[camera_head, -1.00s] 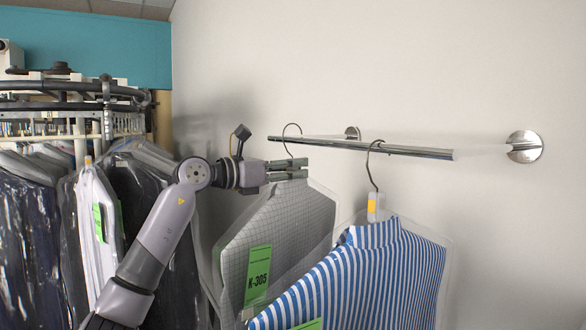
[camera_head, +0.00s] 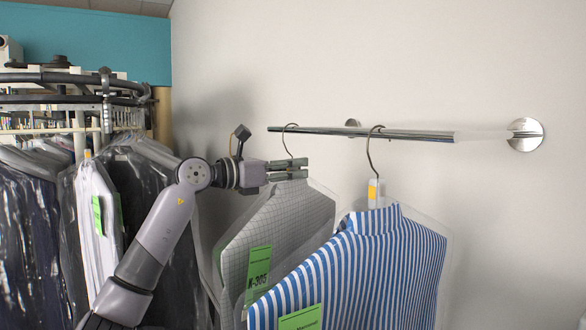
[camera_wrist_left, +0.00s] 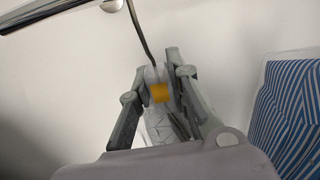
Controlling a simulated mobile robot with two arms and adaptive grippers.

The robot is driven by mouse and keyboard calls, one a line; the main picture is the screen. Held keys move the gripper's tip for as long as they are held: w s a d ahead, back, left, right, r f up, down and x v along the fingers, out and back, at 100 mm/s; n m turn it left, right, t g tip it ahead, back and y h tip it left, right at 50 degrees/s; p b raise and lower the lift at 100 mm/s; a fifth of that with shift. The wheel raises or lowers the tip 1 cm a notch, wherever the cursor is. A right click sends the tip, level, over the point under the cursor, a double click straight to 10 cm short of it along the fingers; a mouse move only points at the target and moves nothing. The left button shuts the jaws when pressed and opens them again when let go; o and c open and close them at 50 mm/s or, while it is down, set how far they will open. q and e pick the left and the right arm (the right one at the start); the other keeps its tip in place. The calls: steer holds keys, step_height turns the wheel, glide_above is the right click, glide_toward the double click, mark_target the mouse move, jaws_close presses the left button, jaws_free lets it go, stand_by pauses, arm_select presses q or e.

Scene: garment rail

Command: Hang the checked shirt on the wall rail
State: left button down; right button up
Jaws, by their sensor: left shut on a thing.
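The checked shirt (camera_head: 285,225), grey under clear plastic with a green tag (camera_head: 258,272), hangs from its hanger. My left gripper (camera_head: 303,168) is shut on the hanger's neck, just below the hook (camera_head: 286,149). The hook's curve shows at the left end of the wall rail (camera_head: 400,134), its top slightly above the bar. I cannot tell whether it bears on the rail. In the left wrist view, the fingers are around the neck with its orange marker (camera_wrist_left: 160,92), and the hook's top is cut off. My right gripper is not in view.
A blue-striped shirt (camera_head: 370,260) hangs on the rail to the right, partly in front of the checked shirt. A garment rack (camera_head: 75,95) with bagged clothes stands at the left. The rail is bare right of the striped shirt's hook.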

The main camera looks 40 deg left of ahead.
arm_select(q)
steer(key=shift+r, duration=0.1)
steer(key=c, duration=1.5)
jaws_free()
steer(key=shift+o, duration=0.3)
steer(key=v, duration=1.2)
steer(key=shift+o, duration=0.2)
steer(key=shift+o, duration=1)
